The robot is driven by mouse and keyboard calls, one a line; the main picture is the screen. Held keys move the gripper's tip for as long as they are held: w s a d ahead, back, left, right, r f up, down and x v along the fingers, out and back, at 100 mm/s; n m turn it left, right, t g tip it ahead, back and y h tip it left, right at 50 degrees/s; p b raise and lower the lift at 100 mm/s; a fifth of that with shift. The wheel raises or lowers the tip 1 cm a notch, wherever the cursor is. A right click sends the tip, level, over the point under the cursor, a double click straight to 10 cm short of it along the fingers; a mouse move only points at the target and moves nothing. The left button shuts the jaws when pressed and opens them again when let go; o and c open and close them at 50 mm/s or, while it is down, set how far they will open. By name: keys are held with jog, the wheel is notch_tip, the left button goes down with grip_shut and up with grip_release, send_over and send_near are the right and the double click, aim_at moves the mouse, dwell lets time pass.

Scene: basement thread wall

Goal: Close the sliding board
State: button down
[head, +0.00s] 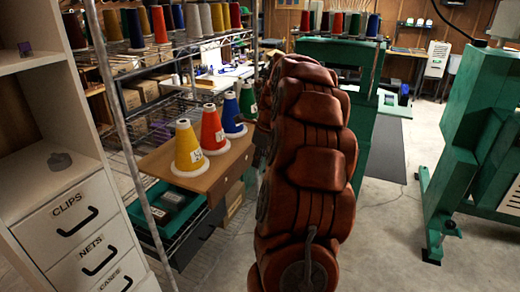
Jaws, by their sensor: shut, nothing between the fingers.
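A brown wooden board (157,157) juts out from the wire rack in the middle left of the head view; I take it to be the sliding board. A yellow cone (187,148), a red cone (213,130) and a blue cone (232,116) stand upright on it. A green cone (248,103) stands behind them, partly hidden by my arm. My red-brown arm rises just right of the board and covers its far right side. I cannot see my gripper or its fingertips, so its place relative to the board is hidden.
A white cabinet (75,215) with labelled drawers stands at the left. A wire rack (118,150) with more spools stands behind it. Green machines (465,130) stand at the right and behind my arm. Floor (385,235) is clear between.

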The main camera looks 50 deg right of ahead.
aim_at(244, 165)
jog(key=shift+w+a+f+p, duration=0.25)
jog(key=shift+w+f+p, duration=0.25)
jog(key=shift+w, duration=0.3)
jog(key=shift+w+a+f+p, duration=0.2)
jog(key=shift+w+f+p, duration=0.15)
jog(key=shift+w+f, duration=0.35)
jog(key=shift+w+a+f+p, duration=0.25)
jog(key=shift+w+f+p, duration=0.2)
jog(key=shift+w, duration=0.4)
